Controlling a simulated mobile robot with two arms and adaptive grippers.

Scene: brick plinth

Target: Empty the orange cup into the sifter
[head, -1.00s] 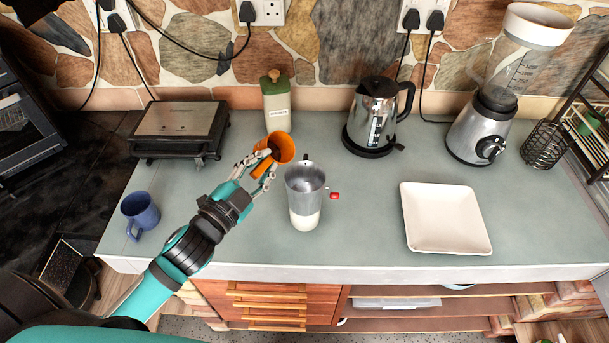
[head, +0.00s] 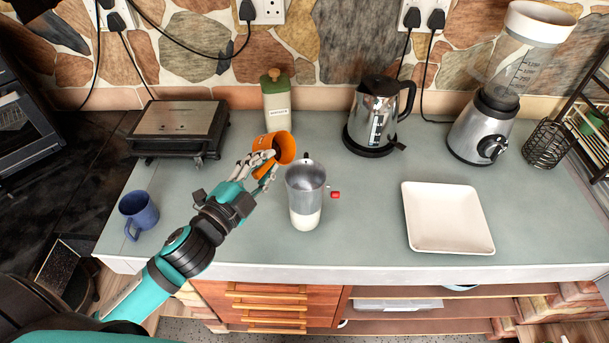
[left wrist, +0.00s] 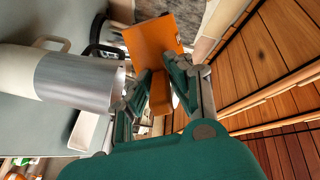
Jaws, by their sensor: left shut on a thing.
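The orange cup (head: 284,147) is held tilted in my left gripper (head: 262,164), its open mouth leaning right toward the sifter. In the left wrist view the cup (left wrist: 152,42) is between the fingers of the gripper (left wrist: 157,88). The sifter (head: 305,190) is a metal cylinder with a white lower part, upright on the counter, just right of and nearer than the cup. It also shows in the left wrist view (left wrist: 75,80), at the left. A small red thing (head: 335,194) is at its right side. The cup's contents cannot be made out. My right gripper is not in view.
A green-topped bottle (head: 277,103) stands close behind the cup. A kettle (head: 378,115) and a blender (head: 490,115) stand at the back right. A white square plate (head: 446,240) lies right, a blue mug (head: 139,212) left, a grill (head: 180,128) back left.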

